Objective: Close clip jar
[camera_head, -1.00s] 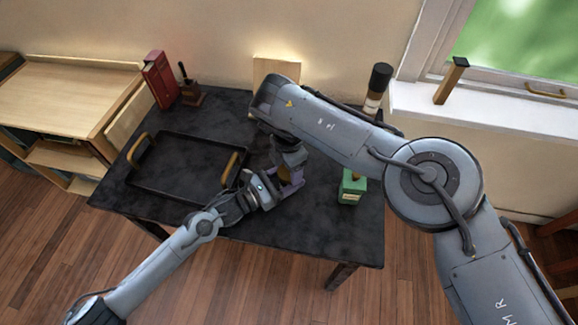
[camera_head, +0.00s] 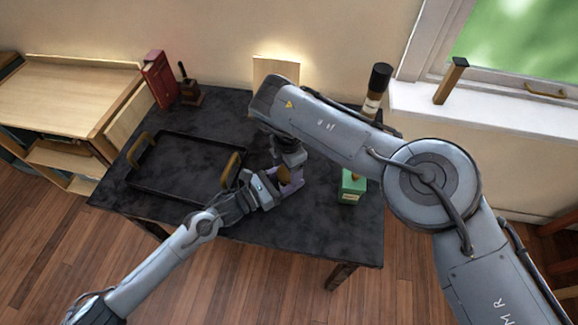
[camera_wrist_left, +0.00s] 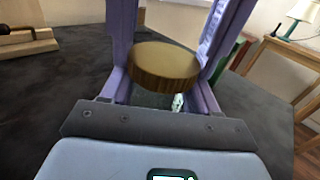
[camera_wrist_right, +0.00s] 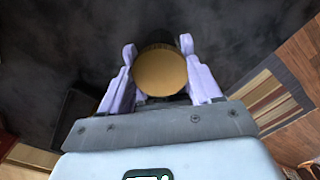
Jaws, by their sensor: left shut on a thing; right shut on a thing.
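The clip jar has a round wooden lid (camera_head: 284,174); most of it is hidden between my grippers in the head view. My left gripper (camera_head: 276,188) comes from the left and is shut on the jar. In the left wrist view, the lid (camera_wrist_left: 165,66) lies between purple fingers, with a strip of clear glass (camera_wrist_left: 150,98) below it. My right gripper (camera_head: 291,178) reaches down from above and is shut, its fingers flanking the lid (camera_wrist_right: 160,72) in the right wrist view. The clip is not clearly visible.
A black tray (camera_head: 180,196) with brass handles lies left on the dark table (camera_head: 315,232). A green box (camera_head: 352,187) stands right of the grippers. A dark-topped bottle (camera_head: 376,90), a red book (camera_head: 157,80) and a small wooden object (camera_head: 188,93) stand along the back.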

